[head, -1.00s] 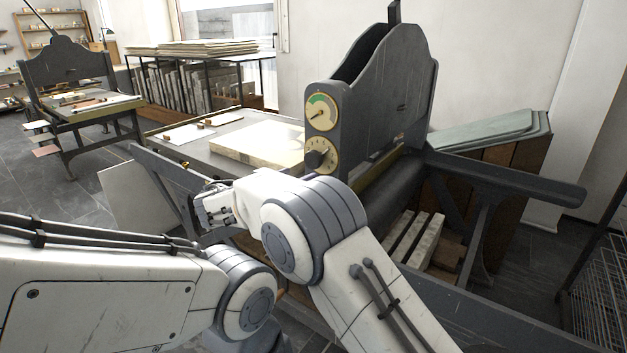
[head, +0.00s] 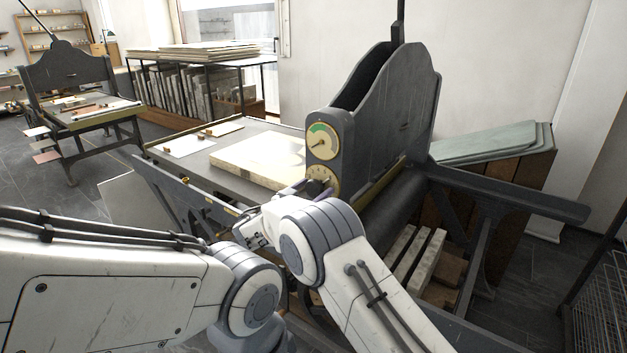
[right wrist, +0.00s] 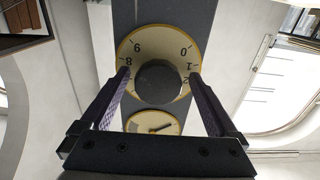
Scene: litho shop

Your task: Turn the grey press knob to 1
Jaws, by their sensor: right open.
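The grey press knob (right wrist: 158,82) sits in the middle of a cream, yellow-rimmed number dial (right wrist: 170,44) in the right wrist view. Numerals 0, 1 and 2 show on its right side, 8 and 9 on its left. I cannot make out the knob's pointer mark. My right gripper (right wrist: 160,76) is open, with one dark finger on each side of the knob; whether they touch it I cannot tell. In the head view the dial (head: 322,179) is on the press's front post, its lower part hidden behind my right arm. My left gripper is out of sight.
A round gauge with a green band (head: 322,141) is just above the knob dial on the dark press (head: 400,110). A pale stone slab (head: 245,165) lies on the press bed to the left. A second press (head: 65,70) stands at the far left.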

